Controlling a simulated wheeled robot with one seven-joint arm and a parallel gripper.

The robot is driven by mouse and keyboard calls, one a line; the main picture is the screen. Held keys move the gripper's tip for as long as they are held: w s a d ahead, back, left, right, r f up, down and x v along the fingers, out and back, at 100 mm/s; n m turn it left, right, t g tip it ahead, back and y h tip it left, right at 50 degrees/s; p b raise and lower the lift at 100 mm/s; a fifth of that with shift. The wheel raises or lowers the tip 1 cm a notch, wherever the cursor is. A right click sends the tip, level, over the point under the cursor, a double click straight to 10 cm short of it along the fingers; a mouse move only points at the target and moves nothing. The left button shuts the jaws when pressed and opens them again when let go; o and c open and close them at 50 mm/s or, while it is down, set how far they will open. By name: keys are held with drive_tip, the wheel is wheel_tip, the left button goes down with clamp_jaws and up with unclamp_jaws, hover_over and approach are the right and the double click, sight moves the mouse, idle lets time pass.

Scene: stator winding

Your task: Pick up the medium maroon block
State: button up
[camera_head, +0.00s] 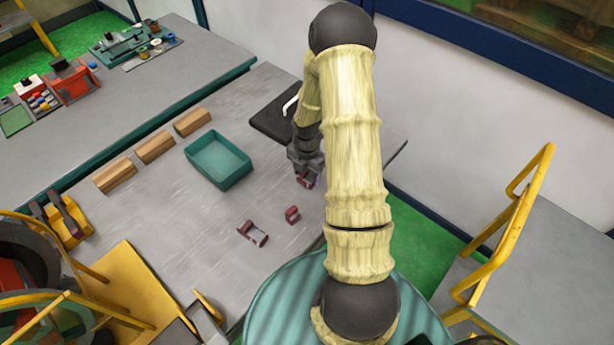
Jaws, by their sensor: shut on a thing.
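My gripper (306,180) is over the right part of the grey table, partly hidden by my own arm. It is shut on a maroon block (305,182), likely the medium one, of which only a small part shows. I cannot tell whether this block touches the table. A larger maroon block (252,233) lies on the table to the lower left of the gripper. A smaller maroon block (292,214) lies below the gripper, apart from the larger one.
A teal open bin (218,160) stands left of my gripper and looks empty. Several brown wooden blocks (155,147) lie in a row along the table's left side. A black board (272,122) lies behind the gripper. The middle of the grey table (185,220) is clear.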

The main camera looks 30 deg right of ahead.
sight(307, 177)
wheel_tip(307, 177, up, 9)
drive_tip(key=shift+f+b, duration=0.2)
drive_tip(key=shift+b, duration=0.25)
idle(0.4)
